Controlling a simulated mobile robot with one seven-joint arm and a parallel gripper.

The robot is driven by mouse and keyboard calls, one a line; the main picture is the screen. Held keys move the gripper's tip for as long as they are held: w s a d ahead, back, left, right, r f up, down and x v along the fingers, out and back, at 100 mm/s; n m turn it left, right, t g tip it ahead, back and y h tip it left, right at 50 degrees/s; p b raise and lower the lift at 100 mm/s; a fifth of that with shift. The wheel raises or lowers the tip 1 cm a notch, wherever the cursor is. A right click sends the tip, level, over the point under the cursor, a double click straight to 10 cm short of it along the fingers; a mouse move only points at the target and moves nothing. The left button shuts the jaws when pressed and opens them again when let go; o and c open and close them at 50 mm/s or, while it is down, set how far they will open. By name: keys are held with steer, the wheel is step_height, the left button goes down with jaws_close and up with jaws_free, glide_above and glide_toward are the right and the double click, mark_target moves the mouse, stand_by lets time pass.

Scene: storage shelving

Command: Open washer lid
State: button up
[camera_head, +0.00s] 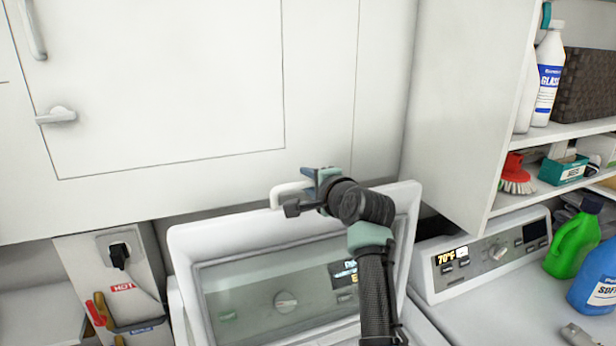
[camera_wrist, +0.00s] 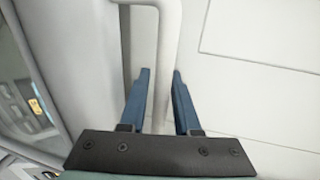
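The washer lid (camera_head: 240,227) is a white frame around a dark see-through window. It stands raised and tilted steeply up, its lower part cut off by the picture's bottom edge. Its white bar handle (camera_head: 290,190) is at the top edge. My gripper (camera_head: 312,187) is at this handle. In the wrist view the white handle (camera_wrist: 168,45) passes between the two blue fingers of my gripper (camera_wrist: 160,75), which look closed in around it. The contact itself is partly hidden. The washer's control panel and knob (camera_head: 286,302) show through the window.
White cabinet doors (camera_head: 170,80) are close above and behind the lid. A second machine's panel (camera_head: 480,260) is to the right, with green (camera_head: 573,245) and blue (camera_head: 597,277) bottles. Open shelves are above it. A wall hookup box (camera_head: 120,285) is at left.

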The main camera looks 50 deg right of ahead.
steer(key=shift+w, duration=0.1)
steer(key=shift+d, duration=0.1)
jaws_close()
stand_by(1.4)
